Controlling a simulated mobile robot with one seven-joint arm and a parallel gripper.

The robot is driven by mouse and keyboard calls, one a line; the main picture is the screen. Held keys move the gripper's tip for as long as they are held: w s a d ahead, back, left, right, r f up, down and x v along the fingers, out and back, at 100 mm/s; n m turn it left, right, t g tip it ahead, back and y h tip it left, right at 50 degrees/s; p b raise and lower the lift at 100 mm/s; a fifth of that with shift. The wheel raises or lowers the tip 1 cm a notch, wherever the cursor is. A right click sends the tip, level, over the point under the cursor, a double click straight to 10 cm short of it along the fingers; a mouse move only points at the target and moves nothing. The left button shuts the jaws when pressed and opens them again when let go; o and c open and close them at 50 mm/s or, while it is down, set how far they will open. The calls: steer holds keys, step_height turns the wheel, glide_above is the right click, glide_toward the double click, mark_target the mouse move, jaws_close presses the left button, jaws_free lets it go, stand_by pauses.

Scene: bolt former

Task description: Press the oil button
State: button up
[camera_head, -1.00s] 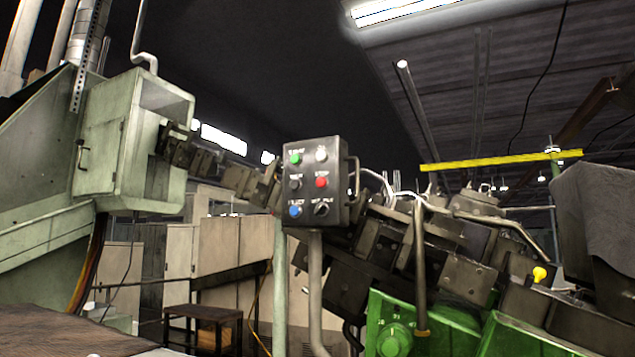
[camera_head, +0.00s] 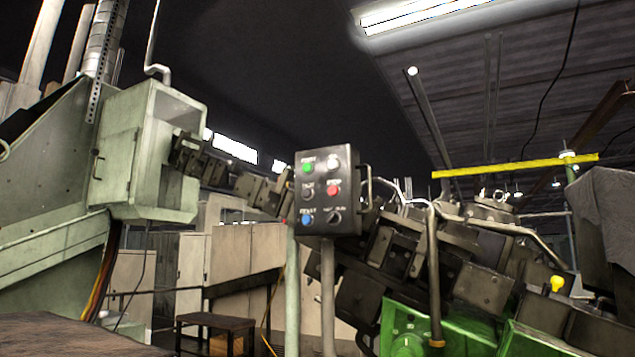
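A dark control box (camera_head: 326,226) stands on a pale post (camera_head: 328,295) near the middle of the view. Its front bears two columns of buttons: a green button (camera_head: 308,168) and a white button (camera_head: 334,163) on top, a black button (camera_head: 308,194) and a red button (camera_head: 333,190) in the middle, a blue button (camera_head: 307,219) and a black knob (camera_head: 334,216) at the bottom. The labels are too blurred to tell which is the oil button. My gripper is not in view.
A pale green machine housing (camera_head: 150,150) stands at left. Dark machinery with a green base (camera_head: 410,325) lies behind and right of the box. A small dark table (camera_head: 215,320) stands low at left. A small pale thing (camera_head: 3,149) is cut off by the left edge.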

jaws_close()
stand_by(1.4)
